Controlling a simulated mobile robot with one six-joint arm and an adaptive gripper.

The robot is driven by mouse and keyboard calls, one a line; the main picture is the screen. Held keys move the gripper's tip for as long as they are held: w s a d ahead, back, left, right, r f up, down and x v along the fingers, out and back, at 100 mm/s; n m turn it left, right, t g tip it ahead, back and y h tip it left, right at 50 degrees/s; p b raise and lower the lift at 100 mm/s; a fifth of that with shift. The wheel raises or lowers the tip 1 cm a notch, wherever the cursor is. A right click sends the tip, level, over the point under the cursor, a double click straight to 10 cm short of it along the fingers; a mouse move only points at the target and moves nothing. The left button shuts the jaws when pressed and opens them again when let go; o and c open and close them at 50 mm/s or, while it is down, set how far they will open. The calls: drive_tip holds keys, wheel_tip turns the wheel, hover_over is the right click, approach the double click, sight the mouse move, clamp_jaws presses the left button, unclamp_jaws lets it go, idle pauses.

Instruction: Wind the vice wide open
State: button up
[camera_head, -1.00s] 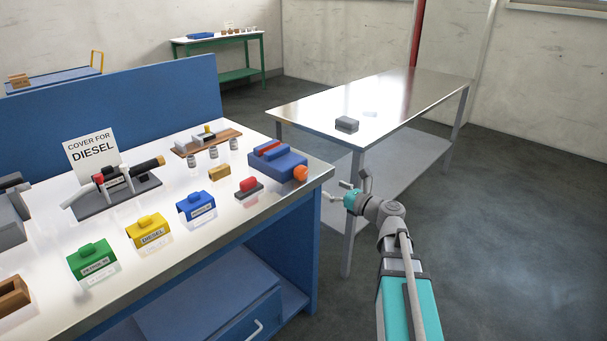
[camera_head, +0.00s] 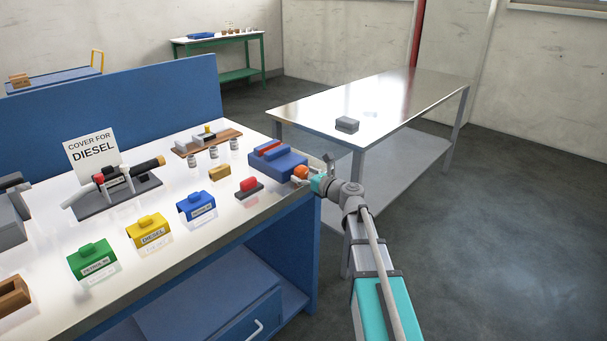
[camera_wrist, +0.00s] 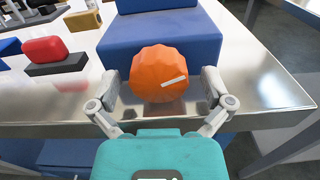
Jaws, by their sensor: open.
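The blue vice (camera_head: 284,163) stands at the right end of the white bench, with a red part on top and an orange knob (camera_head: 300,172) on its near right side. In the wrist view the faceted orange knob (camera_wrist: 158,74) carries a white mark pointing right and slightly up. The blue vice body (camera_wrist: 165,35) rises behind it. My gripper (camera_head: 306,176) is at the knob. In the wrist view my gripper's two fingers (camera_wrist: 160,88) stand open, one on each side of the knob, with small gaps. The vice jaws' opening cannot be made out.
A red block on a dark base (camera_head: 249,187) sits left of the vice. Blue (camera_head: 196,206), yellow (camera_head: 149,232) and green (camera_head: 92,262) covers line the bench front. A steel table (camera_head: 400,105) stands behind to the right.

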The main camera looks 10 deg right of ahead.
drive_tip(key=shift+w+a, duration=0.15)
drive_tip(key=shift+w, duration=0.05)
drive_tip(key=c, duration=1.1)
drive_tip(key=shift+c, duration=0.2)
drive_tip(key=shift+n, duration=0.4)
drive_tip(key=shift+w+r+n, duration=0.1)
drive_tip(key=shift+w+n, duration=0.05)
drive_tip(key=shift+n, duration=2.35)
